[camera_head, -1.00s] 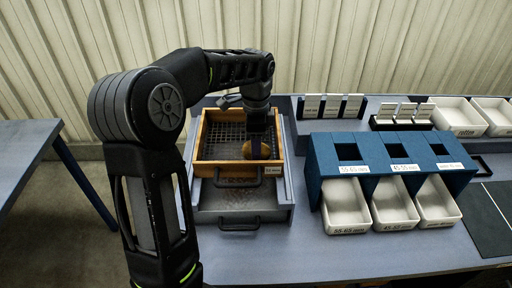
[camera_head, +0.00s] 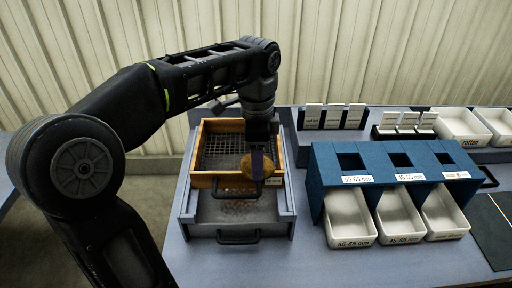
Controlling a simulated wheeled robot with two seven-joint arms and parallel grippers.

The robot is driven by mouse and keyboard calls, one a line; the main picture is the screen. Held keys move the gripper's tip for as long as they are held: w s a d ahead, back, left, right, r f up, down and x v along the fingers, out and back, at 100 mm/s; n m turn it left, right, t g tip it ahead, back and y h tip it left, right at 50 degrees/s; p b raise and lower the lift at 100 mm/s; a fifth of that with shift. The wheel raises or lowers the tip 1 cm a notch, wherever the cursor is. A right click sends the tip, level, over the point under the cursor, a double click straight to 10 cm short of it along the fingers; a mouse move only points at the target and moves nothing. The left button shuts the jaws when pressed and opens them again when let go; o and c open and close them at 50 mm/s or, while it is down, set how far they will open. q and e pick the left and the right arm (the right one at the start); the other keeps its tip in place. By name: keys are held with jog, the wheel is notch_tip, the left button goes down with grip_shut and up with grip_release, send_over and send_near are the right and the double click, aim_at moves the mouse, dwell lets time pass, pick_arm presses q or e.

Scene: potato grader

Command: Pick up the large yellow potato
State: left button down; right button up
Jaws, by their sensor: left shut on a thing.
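My left gripper (camera_head: 259,163) comes down over the front right corner of a wooden-framed sieve (camera_head: 199,157). The potato overlaps the sieve's front rim in the picture. It looks raised, but I cannot tell by how much. Part of it is hidden behind the gripper finger. My right gripper is not in view.
The sieve stands on a grey unit with a drawer handle (camera_head: 238,237) in front. To the right is a blue sizing box (camera_head: 325,178) with white trays (camera_head: 346,215) under its openings. Label cards (camera_head: 333,116) and more white bins (camera_head: 461,124) stand behind. Bare tabletop (camera_head: 300,262) lies in front.

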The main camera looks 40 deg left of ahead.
pick_arm(q)
jog(key=s+d, duration=0.5)
jog(key=s, duration=0.2)
jog(key=shift+s+d, duration=0.2)
jog(key=shift+d, duration=0.1)
jog(key=shift+w, duration=0.1)
